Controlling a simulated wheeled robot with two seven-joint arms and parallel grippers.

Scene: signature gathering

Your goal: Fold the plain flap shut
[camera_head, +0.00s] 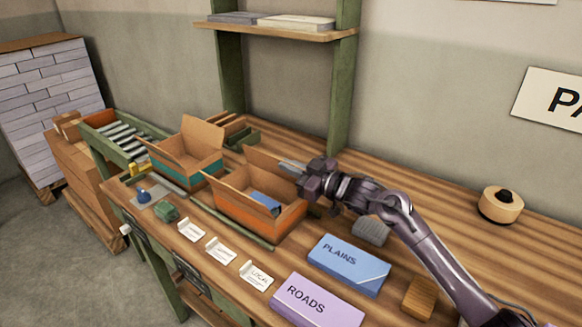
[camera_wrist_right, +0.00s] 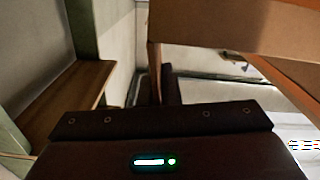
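An open cardboard box with an orange band (camera_head: 238,208) stands on the bench with a blue item (camera_head: 265,202) inside. Its plain brown flaps stand raised or splayed, one at the back (camera_head: 262,166). My right gripper (camera_head: 287,164) is at the box's far right corner, above the rim, by the back flap. Its slim fingers look close together with nothing visibly held. In the right wrist view brown cardboard (camera_wrist_right: 235,28) fills the upper right, close to the fingers; whether they touch it is unclear. My left gripper is not in view.
A second open box with a teal band (camera_head: 178,172) stands to the left, near a roller conveyor (camera_head: 122,134). White cards (camera_head: 220,250) line the front edge. A blue PLAINS block (camera_head: 348,265) and purple ROADS block (camera_head: 315,300) lie right of the box. A shelf (camera_head: 275,32) hangs behind.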

